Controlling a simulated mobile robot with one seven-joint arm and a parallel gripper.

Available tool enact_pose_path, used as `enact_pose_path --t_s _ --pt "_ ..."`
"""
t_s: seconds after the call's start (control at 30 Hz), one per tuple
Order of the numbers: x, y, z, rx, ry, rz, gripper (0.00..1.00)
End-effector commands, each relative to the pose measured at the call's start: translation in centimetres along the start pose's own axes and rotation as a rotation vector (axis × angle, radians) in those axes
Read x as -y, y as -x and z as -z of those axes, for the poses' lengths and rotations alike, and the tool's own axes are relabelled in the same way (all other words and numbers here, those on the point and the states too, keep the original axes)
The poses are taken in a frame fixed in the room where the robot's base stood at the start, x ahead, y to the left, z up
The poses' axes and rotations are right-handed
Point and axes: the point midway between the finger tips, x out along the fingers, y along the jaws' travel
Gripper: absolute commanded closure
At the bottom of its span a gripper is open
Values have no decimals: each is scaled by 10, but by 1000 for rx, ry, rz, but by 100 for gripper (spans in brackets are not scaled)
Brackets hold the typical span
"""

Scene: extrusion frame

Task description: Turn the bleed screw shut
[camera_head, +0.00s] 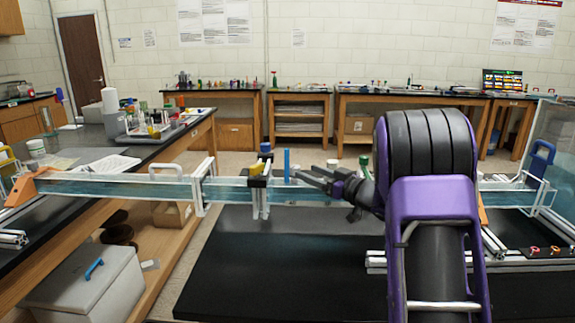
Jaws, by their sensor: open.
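My gripper (303,178) is open, its dark fingers pointing left just above a long clear channel (120,187). Nothing shows between the fingers. No part can be made out clearly as the bleed screw at this size. My purple and black arm hides the channel's right middle part.
Aluminium extrusion rails (376,260) lie on the black bench at the right, with small red and orange knobs (534,250) near the right edge. A green-topped item (364,162) stands behind my wrist. The black surface (270,265) below the gripper is clear.

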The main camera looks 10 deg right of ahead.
Motion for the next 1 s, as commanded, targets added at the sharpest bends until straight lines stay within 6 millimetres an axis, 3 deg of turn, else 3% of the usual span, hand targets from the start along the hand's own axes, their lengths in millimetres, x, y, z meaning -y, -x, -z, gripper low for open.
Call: enact_pose_path --t_s 0.2,0.4,0.6,0.87,0.9,1.0 --pt "1 -49 -1 -1 1 2 34" --pt "0 -81 0 0 1 0 34" --pt "0 -95 0 1 1 -2 34" --pt "0 -96 0 0 1 -2 34" --pt "0 -96 0 0 1 -2 35" --pt "0 -96 0 0 1 -2 53"
